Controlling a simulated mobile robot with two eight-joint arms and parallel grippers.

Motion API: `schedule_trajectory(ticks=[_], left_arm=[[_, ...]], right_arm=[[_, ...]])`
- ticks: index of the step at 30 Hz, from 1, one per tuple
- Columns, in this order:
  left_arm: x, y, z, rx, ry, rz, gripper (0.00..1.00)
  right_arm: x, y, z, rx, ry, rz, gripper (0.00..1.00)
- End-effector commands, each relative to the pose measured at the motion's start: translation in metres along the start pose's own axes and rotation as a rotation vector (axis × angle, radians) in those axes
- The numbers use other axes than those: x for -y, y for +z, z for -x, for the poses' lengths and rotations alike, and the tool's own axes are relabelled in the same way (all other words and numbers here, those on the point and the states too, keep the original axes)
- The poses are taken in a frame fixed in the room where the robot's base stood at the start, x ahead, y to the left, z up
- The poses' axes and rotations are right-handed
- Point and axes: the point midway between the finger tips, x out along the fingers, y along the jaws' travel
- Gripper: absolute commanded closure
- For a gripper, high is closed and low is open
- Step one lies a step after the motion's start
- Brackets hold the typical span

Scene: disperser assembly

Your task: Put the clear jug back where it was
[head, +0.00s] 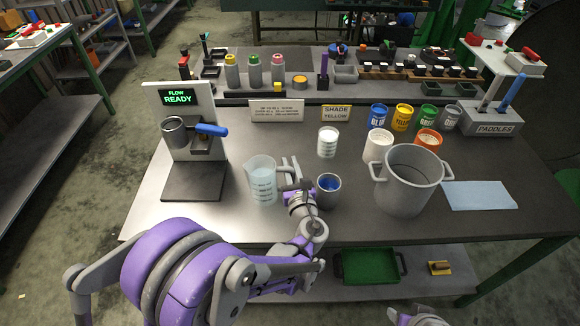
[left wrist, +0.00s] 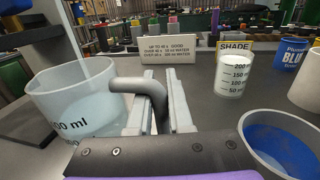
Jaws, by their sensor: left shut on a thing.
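The clear jug (head: 262,182) with measuring marks stands upright at the front of the table, left of centre. It also shows at the left of the left wrist view (left wrist: 75,105), with its handle (left wrist: 148,88) between my fingers. My left gripper (head: 290,182) is to the right of the jug and shut on that handle. I cannot tell whether the jug's base touches the table.
A dispenser stand (head: 187,130) reading "FLOW READY" is left of the jug. A small cup with blue contents (head: 328,190) is close right of my gripper. A marked beaker (head: 328,142) stands behind. A large grey pot (head: 409,180) is further right, beside a blue cloth (head: 479,195).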

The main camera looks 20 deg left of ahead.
Motion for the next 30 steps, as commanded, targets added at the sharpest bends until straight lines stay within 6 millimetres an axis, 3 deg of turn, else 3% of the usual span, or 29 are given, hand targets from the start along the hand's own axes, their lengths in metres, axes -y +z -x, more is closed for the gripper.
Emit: schedule_trajectory(ticks=[11,12,17,28,30], left_arm=[[-0.0003,-0.004,0.0,0.001,0.001,-0.002,1.0],[-0.0003,-0.0051,0.0,0.0,0.001,0.0,0.8],[-0.0003,-0.004,0.0,0.0,0.001,0.0,0.52],[0.0,-0.0056,-0.0004,0.0,0.001,0.0,0.52],[0.0001,-0.0062,0.0094,0.0,-0.001,0.0,0.52]], right_arm=[[0.0,0.0015,-0.002,0.001,0.0,0.0,0.5],[0.0,0.0019,-0.0026,0.001,0.0,0.0,0.5],[0.0,0.0014,-0.0018,0.001,0.0,0.0,0.5],[0.0,-0.0004,0.0006,0.0,0.0,0.0,0.5],[0.0,0.0014,-0.0019,0.001,0.0,0.0,0.5]])
